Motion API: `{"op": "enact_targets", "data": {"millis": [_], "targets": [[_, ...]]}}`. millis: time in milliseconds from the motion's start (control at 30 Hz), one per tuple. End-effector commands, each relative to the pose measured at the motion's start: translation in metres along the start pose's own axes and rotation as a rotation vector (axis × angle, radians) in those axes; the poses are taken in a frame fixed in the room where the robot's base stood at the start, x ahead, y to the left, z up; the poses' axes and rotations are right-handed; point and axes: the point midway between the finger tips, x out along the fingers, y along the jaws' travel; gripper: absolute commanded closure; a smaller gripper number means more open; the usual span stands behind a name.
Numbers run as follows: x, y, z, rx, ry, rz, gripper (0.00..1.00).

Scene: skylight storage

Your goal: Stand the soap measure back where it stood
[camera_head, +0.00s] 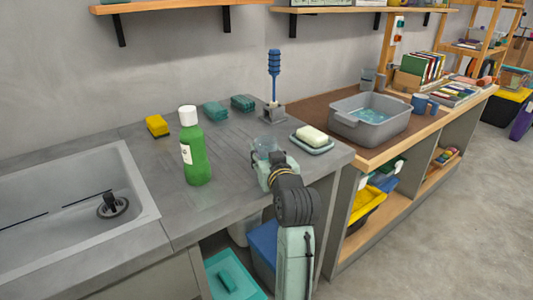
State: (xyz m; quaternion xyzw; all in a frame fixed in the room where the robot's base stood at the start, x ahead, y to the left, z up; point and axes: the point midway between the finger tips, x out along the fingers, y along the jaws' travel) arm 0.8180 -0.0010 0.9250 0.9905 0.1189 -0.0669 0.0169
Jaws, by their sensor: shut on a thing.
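The soap measure appears to be the small, pale blue, see-through cup (264,145) at the right part of the grey counter. My gripper (267,158) is shut on it, reaching in from the front right. My gripper and wrist hide its lower part, so I cannot tell whether it touches the counter. A green bottle with a white cap (196,158) stands upright to the left. A soap bar (312,135) lies on a teal dish (312,147) just to the right.
A blue-handled brush in a grey holder (273,85) stands behind my gripper. Two teal sponges (215,111) (242,102) and a yellow sponge (157,125) lie at the back. The sink (140,200) is left; a grey basin (342,128) is right. The counter between bottle and gripper is clear.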

Motion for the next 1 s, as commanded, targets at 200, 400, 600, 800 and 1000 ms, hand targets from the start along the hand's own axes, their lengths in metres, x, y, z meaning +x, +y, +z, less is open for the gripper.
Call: {"op": "enact_targets", "data": {"millis": [200, 400, 600, 800, 1000], "targets": [[-0.0002, -0.0001, -0.0005, 0.0, 0.001, 0.0, 1.0], [-0.0002, -0.0001, -0.0006, 0.0, 0.001, 0.0, 1.0], [0.0, -0.0001, 0.0003, 0.0, 0.001, 0.0, 1.0], [0.0003, -0.0001, 0.0028, 0.0, 0.001, 0.0, 1.0], [0.0007, -0.0002, 0.0052, 0.0, 0.001, 0.0, 1.0]]}}
